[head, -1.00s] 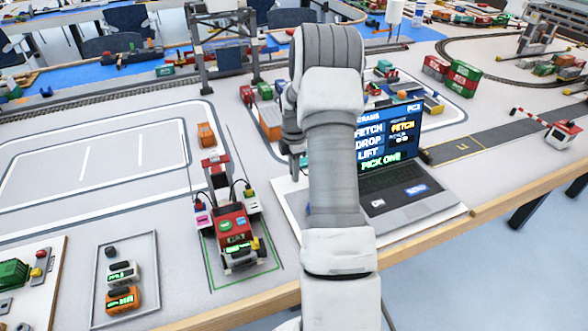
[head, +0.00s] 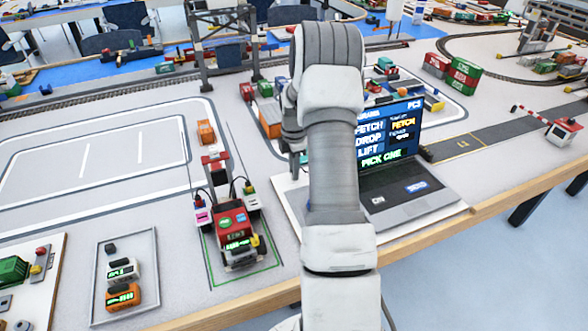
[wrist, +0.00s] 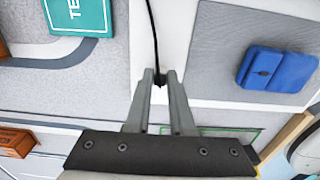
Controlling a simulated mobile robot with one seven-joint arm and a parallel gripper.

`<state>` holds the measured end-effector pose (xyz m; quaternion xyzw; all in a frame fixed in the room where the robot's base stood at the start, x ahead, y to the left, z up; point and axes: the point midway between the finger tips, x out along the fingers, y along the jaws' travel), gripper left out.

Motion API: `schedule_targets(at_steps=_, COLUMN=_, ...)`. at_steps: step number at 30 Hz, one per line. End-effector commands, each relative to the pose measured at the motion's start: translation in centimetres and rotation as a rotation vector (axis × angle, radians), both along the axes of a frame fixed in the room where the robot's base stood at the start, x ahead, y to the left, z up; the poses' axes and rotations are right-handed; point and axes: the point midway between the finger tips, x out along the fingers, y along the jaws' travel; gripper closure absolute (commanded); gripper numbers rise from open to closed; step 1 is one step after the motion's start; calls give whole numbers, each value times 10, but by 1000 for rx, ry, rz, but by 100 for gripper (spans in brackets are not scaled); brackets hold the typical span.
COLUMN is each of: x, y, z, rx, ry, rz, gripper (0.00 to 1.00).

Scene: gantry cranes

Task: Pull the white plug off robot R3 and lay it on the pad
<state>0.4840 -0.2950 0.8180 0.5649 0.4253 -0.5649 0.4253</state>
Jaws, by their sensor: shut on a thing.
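My gripper (wrist: 161,78) shows in the wrist view, its two fingers close together on a small dark piece at the end of a black cable (wrist: 151,28). No white plug can be clearly made out; the fingers cover most of what they hold. In the head view my arm hides the gripper. A grey pad (wrist: 215,75) lies to the right in the wrist view with a blue block (wrist: 276,69) on it. A red and white machine (head: 232,222) with cables stands inside a green outline in the head view. I cannot read R3 on anything.
A laptop (head: 410,195) stands right of my arm. A tray (head: 97,280) with small devices is at front left. A teal box (wrist: 80,14) and an orange block (wrist: 15,141) lie left in the wrist view. A gantry (head: 204,70) stands at the back.

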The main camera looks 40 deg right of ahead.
Motion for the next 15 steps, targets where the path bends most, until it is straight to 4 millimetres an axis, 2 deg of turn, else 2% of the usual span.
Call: schedule_targets(at_steps=15, x=0, y=0, z=-7, rx=0, ry=0, rz=0, gripper=100)
